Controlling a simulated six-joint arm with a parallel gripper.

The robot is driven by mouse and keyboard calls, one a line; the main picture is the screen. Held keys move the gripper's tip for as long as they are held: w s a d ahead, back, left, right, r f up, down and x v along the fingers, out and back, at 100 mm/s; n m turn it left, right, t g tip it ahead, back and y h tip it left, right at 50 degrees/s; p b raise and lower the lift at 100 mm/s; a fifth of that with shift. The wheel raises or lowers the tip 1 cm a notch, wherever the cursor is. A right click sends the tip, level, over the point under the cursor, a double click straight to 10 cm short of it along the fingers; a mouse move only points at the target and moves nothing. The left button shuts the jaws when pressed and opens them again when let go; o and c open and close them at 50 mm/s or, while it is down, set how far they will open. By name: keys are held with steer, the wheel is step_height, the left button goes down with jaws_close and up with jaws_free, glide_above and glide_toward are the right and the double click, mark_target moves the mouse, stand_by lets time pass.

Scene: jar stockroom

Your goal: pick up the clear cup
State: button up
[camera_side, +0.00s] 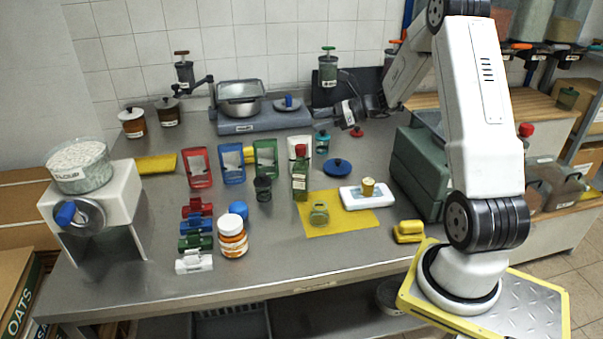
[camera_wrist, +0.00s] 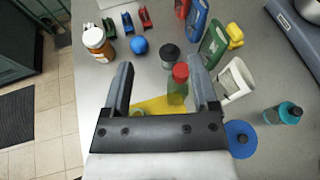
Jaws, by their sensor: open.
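No empty clear cup stands out. A small cup with yellowish contents (camera_side: 368,187) stands on a white scale (camera_side: 366,199); I cannot tell whether it is the clear cup. A small see-through green jar (camera_side: 319,214) stands on the yellow mat (camera_side: 345,222), partly hidden by my gripper in the wrist view (camera_wrist: 139,113). A green bottle with a red cap (camera_side: 300,181) stands behind it; in the wrist view it (camera_wrist: 178,91) shows between my fingers. My gripper (camera_wrist: 162,63) is open and empty, above the table; in the side view it (camera_side: 326,113) is near the back.
A dark small jar (camera_side: 263,190), a blue ball-like lid (camera_side: 239,209) and an orange-labelled white-capped jar (camera_side: 233,238) stand left. Red, blue, green and white upright frames (camera_side: 232,164) stand behind. A blue disc (camera_side: 337,168) and teal-lidded jar (camera_side: 322,143) lie nearby.

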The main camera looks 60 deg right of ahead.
steer(key=s+d+f+n+g+h, duration=0.2)
steer(key=d+f+n+g+h, duration=0.1)
steer(key=f+n+g+h, duration=0.5)
steer(key=w+d+r+n+t+h, duration=0.3)
steer(key=w+r+n+h, duration=0.15)
steer(key=w+n, duration=0.3)
steer(key=w+a+r+n+t+y, duration=0.2)
steer(key=w+a+r+n+t, duration=0.4)
steer(key=n, duration=0.3)
steer(key=n+t+y, duration=0.1)
steer(key=n+y, duration=0.3)
steer(key=n, duration=0.1)
glide_above(265, 175)
steer(key=shift+h, duration=0.25)
step_height(265, 175, down, 14)
steer(key=shift+a+f, duration=0.1)
steer(key=shift+f, duration=2.25)
